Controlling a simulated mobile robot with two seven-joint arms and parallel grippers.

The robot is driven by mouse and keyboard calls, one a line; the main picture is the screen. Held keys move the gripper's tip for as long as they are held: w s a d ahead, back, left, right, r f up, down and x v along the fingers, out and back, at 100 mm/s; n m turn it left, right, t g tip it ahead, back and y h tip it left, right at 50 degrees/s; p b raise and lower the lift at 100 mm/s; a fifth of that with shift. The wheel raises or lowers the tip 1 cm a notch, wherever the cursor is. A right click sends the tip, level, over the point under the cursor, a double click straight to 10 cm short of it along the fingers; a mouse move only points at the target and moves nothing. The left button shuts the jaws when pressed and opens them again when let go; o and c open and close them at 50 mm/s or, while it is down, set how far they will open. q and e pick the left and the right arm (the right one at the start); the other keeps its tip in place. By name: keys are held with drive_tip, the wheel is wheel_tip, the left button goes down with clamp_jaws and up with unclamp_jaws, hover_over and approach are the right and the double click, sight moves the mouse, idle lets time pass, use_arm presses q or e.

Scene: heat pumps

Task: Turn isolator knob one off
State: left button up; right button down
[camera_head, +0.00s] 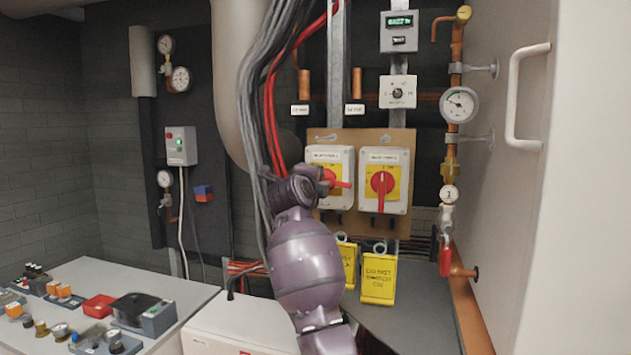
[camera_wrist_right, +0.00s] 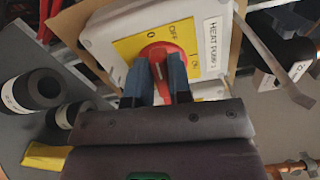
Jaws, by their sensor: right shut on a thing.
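Two grey isolator boxes with yellow plates hang side by side on a brown board. The left box (camera_head: 338,158) has a red knob (camera_head: 342,184), partly hidden by my right gripper (camera_head: 322,181). Its visible handle end lies about level. In the right wrist view, the two fingers (camera_wrist_right: 162,70) are shut on this red knob (camera_wrist_right: 157,52), one on each side of its handle. The yellow plate (camera_wrist_right: 128,46) shows OFF 0 above the knob and ON to its right. The handle lines up roughly with the 0. My left gripper is not in view.
The right isolator's red knob (camera_head: 382,184) stands upright close by. Yellow tags (camera_head: 379,278) hang below the boxes. Cables (camera_head: 268,90) run just left of my gripper. A gauge pipe (camera_head: 457,140) and a white door (camera_head: 580,180) stand to the right.

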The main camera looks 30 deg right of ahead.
drive_tip(key=shift+f+n, duration=0.1)
drive_tip(key=shift+n, duration=0.8)
drive_tip(key=c, duration=1)
unclamp_jaws()
drive_tip(key=shift+c, duration=0.2)
drive_tip(key=b+v, duration=0.2)
drive_tip(key=v, duration=0.8)
drive_tip(key=shift+s+a, duration=0.25)
drive_tip(key=shift+s, duration=0.05)
